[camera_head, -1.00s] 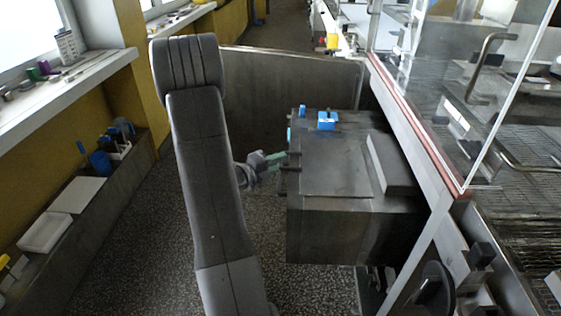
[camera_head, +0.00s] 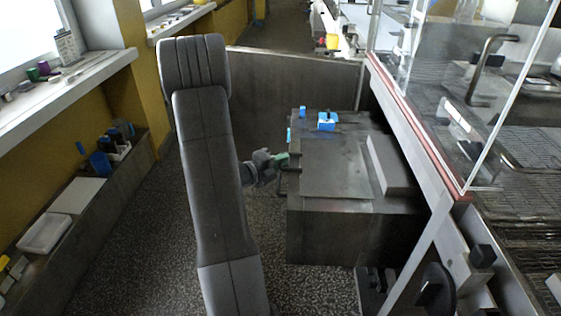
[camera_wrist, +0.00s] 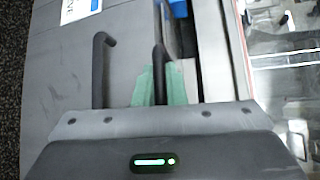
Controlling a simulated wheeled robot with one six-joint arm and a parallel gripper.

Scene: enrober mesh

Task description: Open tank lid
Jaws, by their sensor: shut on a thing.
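The tank (camera_head: 335,240) is a dark grey metal box right of centre in the head view. A flat plate that looks like its lid (camera_head: 335,170) lies level on top. No opening shows. My gripper (camera_head: 280,161) is at the tank's left side, partly hidden by my arm. In the wrist view my gripper (camera_wrist: 160,85) has green fingers shut on a dark bar-shaped handle (camera_wrist: 160,62). A second dark hooked handle (camera_wrist: 102,68) stands to its left, apart from the fingers. Where the handle joins the lid is unclear.
A blue block (camera_head: 327,121) sits on the tank's far part, and a raised grey slab (camera_head: 390,165) along its right. A clear guard (camera_head: 450,100) and frame stand to the right. A dark panel (camera_head: 300,90) stands behind. Speckled floor (camera_head: 130,235) is free at left.

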